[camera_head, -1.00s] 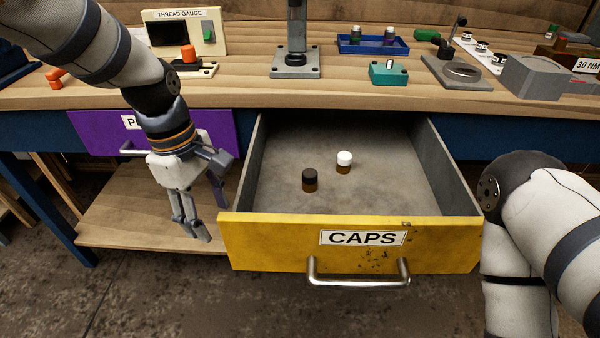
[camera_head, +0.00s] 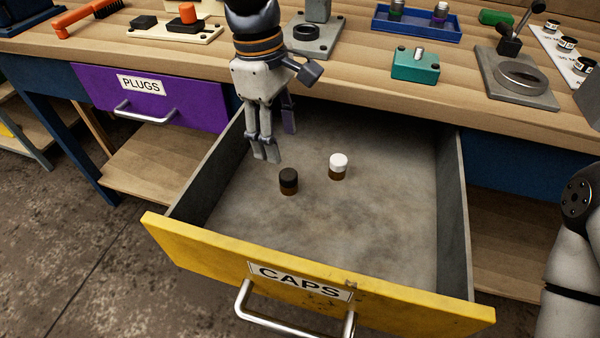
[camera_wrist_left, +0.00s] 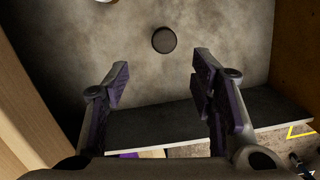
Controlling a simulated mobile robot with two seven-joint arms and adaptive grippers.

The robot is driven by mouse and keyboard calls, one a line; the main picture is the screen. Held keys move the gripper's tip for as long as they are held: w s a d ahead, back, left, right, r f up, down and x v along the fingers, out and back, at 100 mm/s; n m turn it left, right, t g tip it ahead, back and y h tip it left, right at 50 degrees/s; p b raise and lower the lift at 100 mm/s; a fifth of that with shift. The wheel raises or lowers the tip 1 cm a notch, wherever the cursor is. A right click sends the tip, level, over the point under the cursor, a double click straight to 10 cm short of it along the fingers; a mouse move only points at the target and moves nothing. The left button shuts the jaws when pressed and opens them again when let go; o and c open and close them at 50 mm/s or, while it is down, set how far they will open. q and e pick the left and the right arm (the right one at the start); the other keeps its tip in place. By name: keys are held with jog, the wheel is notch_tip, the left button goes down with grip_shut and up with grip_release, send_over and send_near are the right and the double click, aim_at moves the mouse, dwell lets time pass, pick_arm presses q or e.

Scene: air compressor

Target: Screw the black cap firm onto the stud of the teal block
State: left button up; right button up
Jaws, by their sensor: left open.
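The black cap (camera_head: 289,176), with a brown lower part, stands upright in the open yellow CAPS drawer (camera_head: 180,246). In the left wrist view the black cap (camera_wrist_left: 164,40) shows from above, ahead of and between the fingers, apart from them. My left gripper (camera_head: 275,145) is open and empty, pointing down over the drawer's left part, behind and left of the cap. It also shows in the left wrist view (camera_wrist_left: 160,85). The teal block (camera_head: 415,66) sits on the bench with its metal stud (camera_head: 418,54) upright. My right gripper is not in view.
A white cap (camera_head: 338,162) stands right of the black one. The drawer's side walls (camera_head: 452,215) enclose a mostly bare floor. A purple PLUGS drawer (camera_head: 150,95) is at left. A blue tray (camera_head: 415,22) and a round-ringed fixture (camera_head: 520,80) are on the bench.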

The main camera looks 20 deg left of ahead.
aim_at(288, 173)
pick_arm(q)
jog(key=f, duration=0.3)
jog(key=d+f, duration=0.1)
jog(key=f, duration=0.2)
jog(key=s+d+f, duration=0.1)
jog(key=f, duration=0.2)
jog(key=shift+b, duration=0.3)
grip_shut()
